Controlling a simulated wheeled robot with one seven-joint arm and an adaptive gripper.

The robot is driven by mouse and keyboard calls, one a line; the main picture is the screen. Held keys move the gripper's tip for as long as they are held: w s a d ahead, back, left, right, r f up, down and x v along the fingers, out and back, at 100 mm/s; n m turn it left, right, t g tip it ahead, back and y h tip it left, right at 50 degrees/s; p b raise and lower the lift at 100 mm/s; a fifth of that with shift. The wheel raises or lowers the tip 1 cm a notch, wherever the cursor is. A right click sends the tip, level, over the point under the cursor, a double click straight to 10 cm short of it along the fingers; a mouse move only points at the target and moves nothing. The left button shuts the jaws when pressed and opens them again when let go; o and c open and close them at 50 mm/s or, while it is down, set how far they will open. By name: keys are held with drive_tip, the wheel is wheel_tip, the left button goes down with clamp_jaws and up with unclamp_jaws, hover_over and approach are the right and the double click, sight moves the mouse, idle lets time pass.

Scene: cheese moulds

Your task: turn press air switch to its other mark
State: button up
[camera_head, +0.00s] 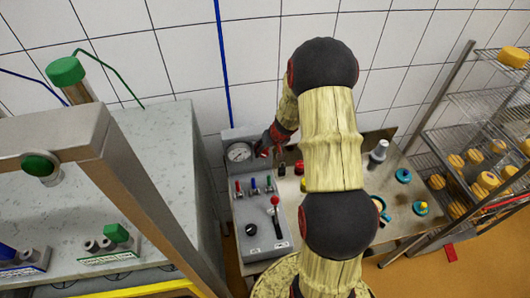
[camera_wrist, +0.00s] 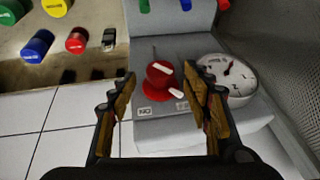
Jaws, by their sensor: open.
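A red rotary knob with white marks (camera_wrist: 165,80) shows in the wrist view on the grey panel, beside a round gauge (camera_wrist: 228,80). Small label plates (camera_wrist: 145,112) lie by it; I take this knob for the press air switch. My gripper (camera_wrist: 158,88) is open, its two wooden-looking fingers either side of the knob in the picture. I cannot tell whether they touch it. In the head view my gripper (camera_head: 268,146) is at the upper panel, right of the gauge (camera_head: 239,152), and mostly hides the knob.
The lower panel (camera_head: 268,238) has red, blue and green levers (camera_head: 254,186), a red-topped lever (camera_head: 275,202) and a black knob (camera_head: 251,229). Coloured cylinders (camera_wrist: 42,45) are on the bench. A rack with yellow cheeses (camera_head: 480,160) stands right; a grey machine (camera_head: 150,150) stands left.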

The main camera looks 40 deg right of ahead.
drive_tip(key=shift+x, duration=1.35)
drive_tip(key=shift+c, duration=0.8)
drive_tip(key=c, duration=1)
